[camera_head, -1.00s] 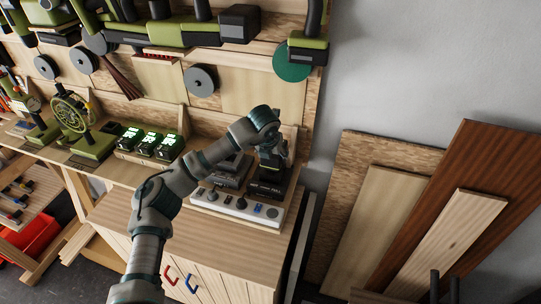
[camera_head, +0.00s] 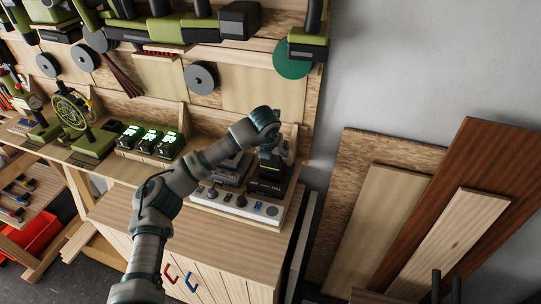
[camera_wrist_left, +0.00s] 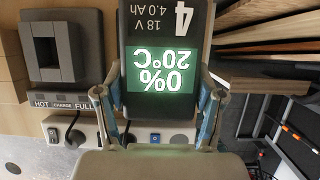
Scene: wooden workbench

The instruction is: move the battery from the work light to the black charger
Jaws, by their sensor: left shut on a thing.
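My left gripper (camera_head: 271,152) is at the back right of the cabinet, over the black charger (camera_head: 266,188). In the left wrist view, its fingers (camera_wrist_left: 164,108) are shut on both sides of the battery (camera_wrist_left: 165,28). The battery is dark, marked 18 V 4.0 Ah, with a lit green display reading 0% and 20°C, upside down in this view. The battery hides what lies behind it, so I cannot tell whether it touches the charger. I cannot identify the work light for certain. My right gripper is not in view.
A second charger (camera_head: 232,170) stands left of it; its empty dock shows in the left wrist view (camera_wrist_left: 62,52). A white power strip (camera_head: 225,200) runs in front. Several lit green batteries (camera_head: 150,141) stand on the bench to the left. Boards (camera_head: 425,215) lean at right.

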